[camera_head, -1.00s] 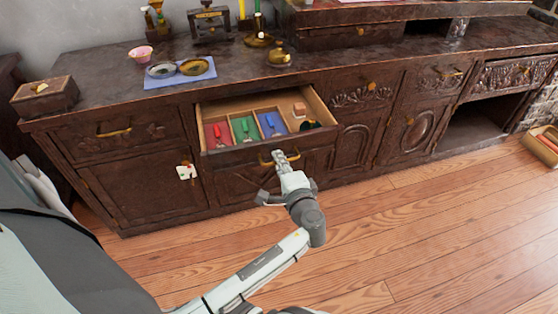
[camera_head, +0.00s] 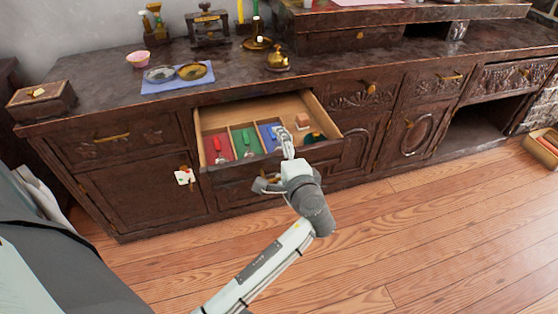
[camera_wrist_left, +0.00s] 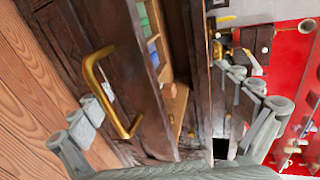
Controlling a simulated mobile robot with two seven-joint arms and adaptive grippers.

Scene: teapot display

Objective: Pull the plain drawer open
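The plain drawer (camera_head: 235,163) stands pulled well out of the dark wooden cabinet, its inside showing. Its brass handle (camera_wrist_left: 92,80) shows in the wrist view on the drawer's front face. My left gripper (camera_head: 276,164) is at the drawer's front, with one finger above the front edge and the other lower, outside it. In the wrist view the fingers of my left gripper (camera_wrist_left: 168,102) are wide apart, with the handle and drawer front showing between them. I see no grip on the handle; whether a finger touches it is unclear. My right gripper is not in view.
The drawer holds red, green and blue compartments, a small brownish block (camera_head: 303,121) and a dark green item (camera_head: 315,138). A blue mat (camera_head: 180,87) with two dishes and a small wooden box (camera_head: 42,99) lie on the cabinet top. The wooden floor (camera_head: 420,235) in front is clear.

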